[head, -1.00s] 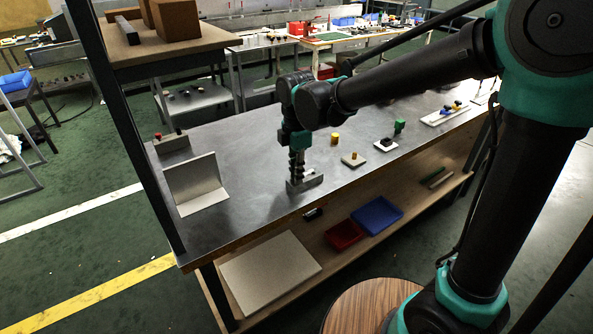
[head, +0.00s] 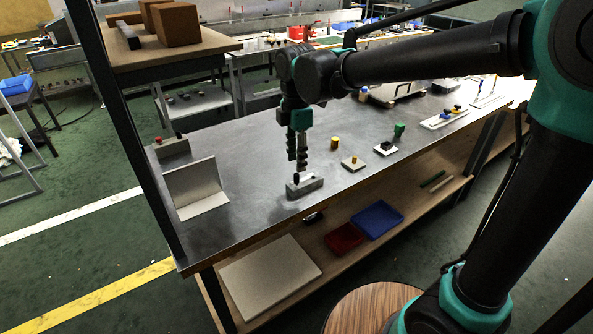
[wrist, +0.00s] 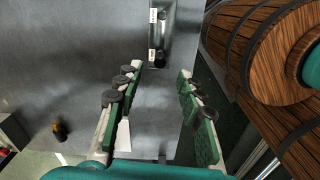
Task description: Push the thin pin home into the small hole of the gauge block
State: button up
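The gauge block (head: 306,187) is a small grey block on the metal bench, near its front edge. A short dark upright piece (head: 296,179), apparently the pin, stands at its left part. In the wrist view the block (wrist: 178,30) lies ahead of the fingers, with two white labels and a dark round feature beside each. The nearer one (wrist: 160,60) looks like a dark pin end; how deep it sits I cannot tell. My gripper (head: 298,158) points down just above the block's left part, apart from it. In the wrist view its fingers (wrist: 164,80) are spread with nothing between them.
A pale angled plate (head: 195,190) stands on the bench to the left. Red (head: 345,238) and blue (head: 377,219) bins sit on the lower shelf.

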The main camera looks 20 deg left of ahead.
aim_at(297, 174)
notch_tip(297, 174, up, 5)
jog(key=shift+r, duration=0.1)
dwell(0.4)
